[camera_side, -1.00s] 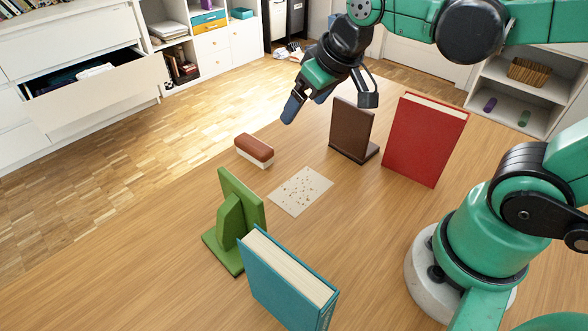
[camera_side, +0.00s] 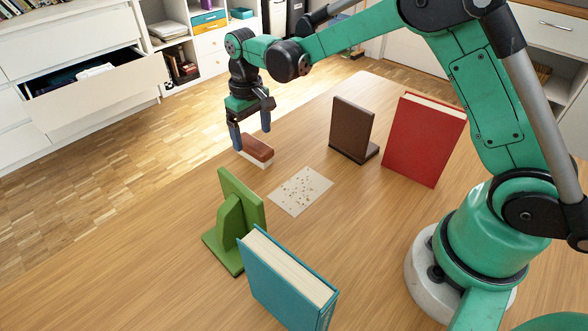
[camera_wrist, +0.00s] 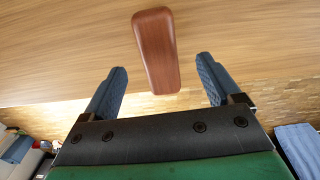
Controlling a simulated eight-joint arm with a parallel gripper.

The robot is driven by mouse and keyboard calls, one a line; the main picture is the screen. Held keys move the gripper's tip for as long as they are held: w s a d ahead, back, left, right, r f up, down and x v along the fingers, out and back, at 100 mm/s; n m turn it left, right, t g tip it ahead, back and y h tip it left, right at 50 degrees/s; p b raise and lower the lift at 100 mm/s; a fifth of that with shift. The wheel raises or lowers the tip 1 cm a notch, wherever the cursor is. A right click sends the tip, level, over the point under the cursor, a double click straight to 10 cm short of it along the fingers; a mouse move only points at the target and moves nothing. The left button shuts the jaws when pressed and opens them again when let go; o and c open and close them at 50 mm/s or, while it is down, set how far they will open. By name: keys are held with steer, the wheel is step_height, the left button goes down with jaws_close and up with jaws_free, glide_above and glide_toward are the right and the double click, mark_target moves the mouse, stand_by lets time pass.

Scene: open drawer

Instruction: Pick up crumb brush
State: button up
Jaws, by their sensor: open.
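The crumb brush (camera_side: 257,149) has a reddish-brown wooden back over a pale bristle base. It lies near the table's left edge in the side view. In the wrist view the brush (camera_wrist: 155,48) shows its brown top, with its near end between the two blue fingertips. My gripper (camera_side: 252,140) points down, open and empty, just above and partly in front of the brush. In the wrist view my gripper (camera_wrist: 162,82) has a finger on each side of the brush, with gaps on both sides. Its exact height over the brush is hard to tell.
A crumb-strewn pale sheet (camera_side: 300,191) lies right of the brush. A green bookend (camera_side: 241,205) and a teal book (camera_side: 285,283) stand in front. A brown bookend (camera_side: 351,128) and a red book (camera_side: 424,140) stand behind to the right. The table (camera_side: 150,270) is bare at front left.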

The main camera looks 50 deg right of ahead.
mark_target(253, 142)
steer(key=shift+f, duration=1.6)
jaws_close()
step_height(253, 142, up, 20)
